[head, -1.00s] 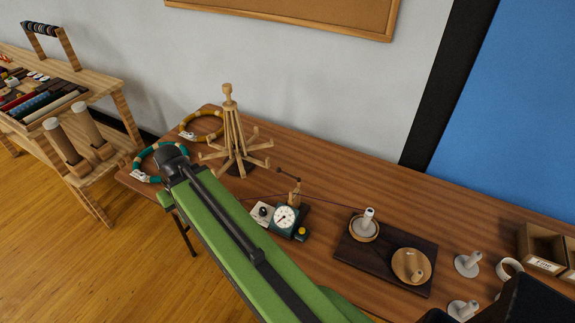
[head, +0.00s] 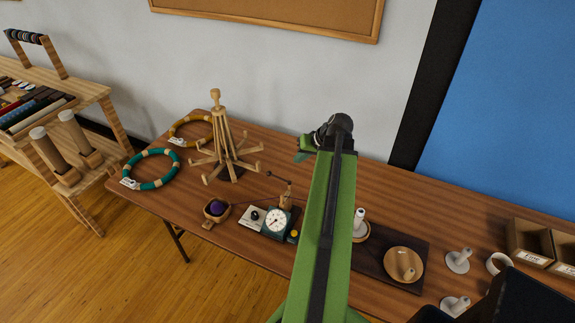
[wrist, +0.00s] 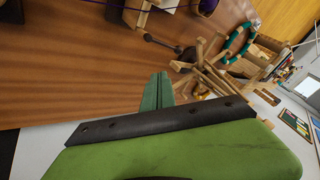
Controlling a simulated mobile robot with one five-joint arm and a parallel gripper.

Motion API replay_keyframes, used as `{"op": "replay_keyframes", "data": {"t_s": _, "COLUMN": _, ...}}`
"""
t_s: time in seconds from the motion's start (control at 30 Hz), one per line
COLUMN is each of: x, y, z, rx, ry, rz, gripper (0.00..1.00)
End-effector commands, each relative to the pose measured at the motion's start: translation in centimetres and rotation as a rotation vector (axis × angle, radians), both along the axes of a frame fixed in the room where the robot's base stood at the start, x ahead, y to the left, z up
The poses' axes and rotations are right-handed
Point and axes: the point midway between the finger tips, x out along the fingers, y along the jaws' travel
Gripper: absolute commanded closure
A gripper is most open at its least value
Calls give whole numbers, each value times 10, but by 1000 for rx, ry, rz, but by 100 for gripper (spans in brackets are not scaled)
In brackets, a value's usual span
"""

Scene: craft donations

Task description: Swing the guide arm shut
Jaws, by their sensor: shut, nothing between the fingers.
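The guide arm (head: 279,179) is a thin dark rod with a dark knob at its end. It reaches out to the left from a wooden post (head: 287,198) beside the teal dial meter (head: 278,220). In the wrist view the guide arm (wrist: 165,44) shows above the fingers, with the wooden post (wrist: 143,14) at its other end. My gripper (head: 302,155) is raised over the back of the table, right of the guide arm and apart from it. In the wrist view its green fingers (wrist: 158,90) are together with nothing between them.
A wooden skein stand (head: 229,150), a teal ring (head: 150,168) and a bowl with purple yarn (head: 215,208) are at the left. A dark board (head: 375,268) with wooden pieces lies at the right, partly behind my arm. Bare table lies around my gripper.

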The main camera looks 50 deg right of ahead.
Motion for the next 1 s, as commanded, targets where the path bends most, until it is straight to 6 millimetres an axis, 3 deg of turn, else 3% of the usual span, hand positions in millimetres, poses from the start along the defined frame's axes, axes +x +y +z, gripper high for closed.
{"op": "replay_keyframes", "data": {"t_s": 0.1, "x": 12, "y": 0, "z": -28, "rx": 0, "ry": 1, "rz": 1, "gripper": 100}}
{"op": "replay_keyframes", "data": {"t_s": 0.43, "x": 52, "y": 2, "z": -88, "rx": 0, "ry": 2, "rz": 1, "gripper": 100}}
{"op": "replay_keyframes", "data": {"t_s": 0.63, "x": 73, "y": 24, "z": -83, "rx": 1, "ry": 1, "rz": 2, "gripper": 100}}
{"op": "replay_keyframes", "data": {"t_s": 1.0, "x": 79, "y": 30, "z": -84, "rx": 0, "ry": 1, "rz": -1, "gripper": 100}}
